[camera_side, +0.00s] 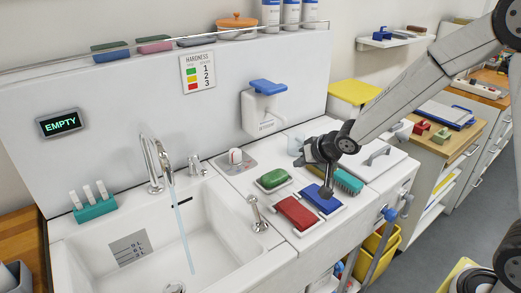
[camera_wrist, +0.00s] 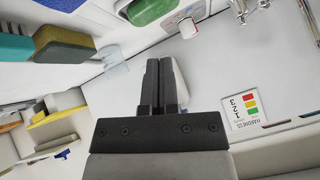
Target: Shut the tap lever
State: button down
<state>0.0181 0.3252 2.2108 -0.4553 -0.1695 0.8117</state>
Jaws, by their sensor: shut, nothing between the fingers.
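The tap (camera_side: 153,165) stands behind the white sink, its curved spout running a thin blue stream of water (camera_side: 181,222) into the basin. A short metal lever-like fitting (camera_side: 197,166) stands just right of the tap. Another metal fitting (camera_side: 258,213) stands at the sink's right edge; I cannot tell which of the two is the tap lever. My gripper (camera_side: 326,191) points down over the counter right of the sink, over or near the blue pad, apart from both fittings. Its fingers are together and empty in the wrist view (camera_wrist: 162,62). Metal tap parts (camera_wrist: 240,10) show at the top there.
A white dial with red (camera_side: 235,157) sits on a grey plate between tap and gripper. Green (camera_side: 273,179), red (camera_side: 296,212) and blue (camera_side: 321,198) pads and a teal brush (camera_side: 348,181) crowd the counter. A white-and-blue dispenser (camera_side: 262,108) hangs on the back panel. The display (camera_side: 60,122) reads EMPTY.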

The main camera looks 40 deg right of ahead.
jog(key=w+a+m+t+y, duration=0.2)
jog(key=w+a+y, duration=0.5)
jog(key=w, duration=0.4)
jog(key=shift+w+r+m+t, duration=0.25)
jog(key=shift+r+m+t, duration=0.05)
jog(key=shift+w, duration=0.1)
send_near(198, 163)
jog(key=w, duration=0.4)
jog(key=shift+s+a+f, duration=0.1)
jog(key=shift+a+f, duration=0.45)
jog(key=shift+f, duration=0.35)
jog(key=shift+a+f, duration=0.5)
jog(key=shift+a, duration=0.3)
